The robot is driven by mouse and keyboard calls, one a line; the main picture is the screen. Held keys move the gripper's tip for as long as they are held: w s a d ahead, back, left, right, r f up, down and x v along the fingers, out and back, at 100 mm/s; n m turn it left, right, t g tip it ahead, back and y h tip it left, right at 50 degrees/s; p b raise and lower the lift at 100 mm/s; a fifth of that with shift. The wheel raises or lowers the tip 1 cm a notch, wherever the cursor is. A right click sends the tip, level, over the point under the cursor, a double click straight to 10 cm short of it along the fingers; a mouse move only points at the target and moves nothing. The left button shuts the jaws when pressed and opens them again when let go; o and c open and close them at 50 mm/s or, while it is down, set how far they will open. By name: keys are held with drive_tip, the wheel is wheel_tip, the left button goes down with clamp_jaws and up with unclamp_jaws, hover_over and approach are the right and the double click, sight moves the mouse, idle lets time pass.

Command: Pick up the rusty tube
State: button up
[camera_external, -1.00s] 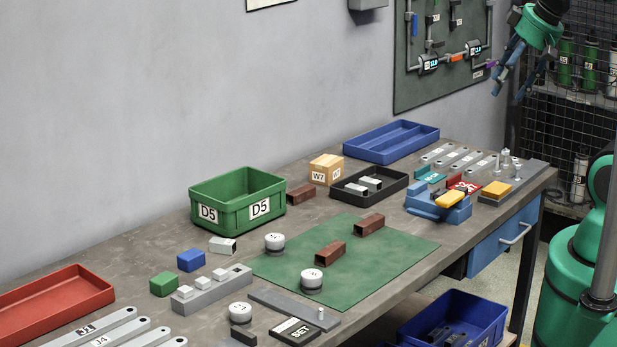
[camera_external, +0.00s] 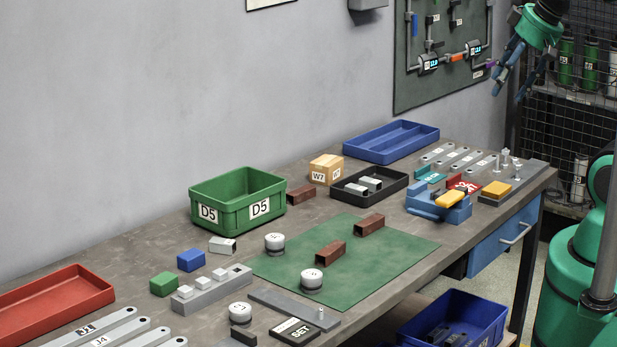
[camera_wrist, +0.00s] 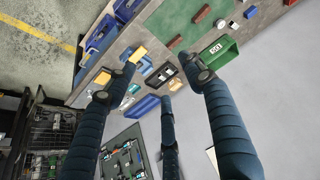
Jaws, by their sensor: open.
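Several rust-brown rectangular tubes are in view. In the external view, one tube (camera_external: 330,252) lies in the middle of the green mat (camera_external: 395,245), and another tube (camera_external: 369,224) lies further back on the mat. A third brown tube (camera_external: 301,192) lies off the mat, beside the green D5 bin. In the wrist view, a brown tube (camera_wrist: 202,13) shows on the mat. My gripper (camera_external: 512,82) is raised at the upper right, far from all the tubes. Its fingers are spread and empty, and they also show in the wrist view (camera_wrist: 163,75).
The mat's front right part is clear.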

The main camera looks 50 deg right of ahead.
drive_tip(key=shift+o, duration=0.5)
idle(0.3)
drive_tip(key=w+f+m+g+p, duration=0.15)
drive_tip(key=w+f+m, duration=0.3)
drive_tip(key=w, duration=0.65)
drive_tip(key=w+f+m+g, duration=0.25)
drive_tip(key=w+m, duration=0.25)
drive_tip(key=w, duration=0.5)
drive_tip(key=w+f+m, duration=0.4)
drive_tip(key=w+f, duration=0.3)
drive_tip(key=f, duration=0.3)
drive_tip(key=w+a+f+m+g+p, duration=0.1)
drive_tip(key=w+f+m, duration=0.4)
drive_tip(key=f, duration=0.6)
drive_tip(key=shift+w+f+g, duration=0.2)
drive_tip(key=shift+w+g, duration=0.1)
drive_tip(key=shift+w, duration=0.55)
drive_tip(key=shift+f, duration=0.1)
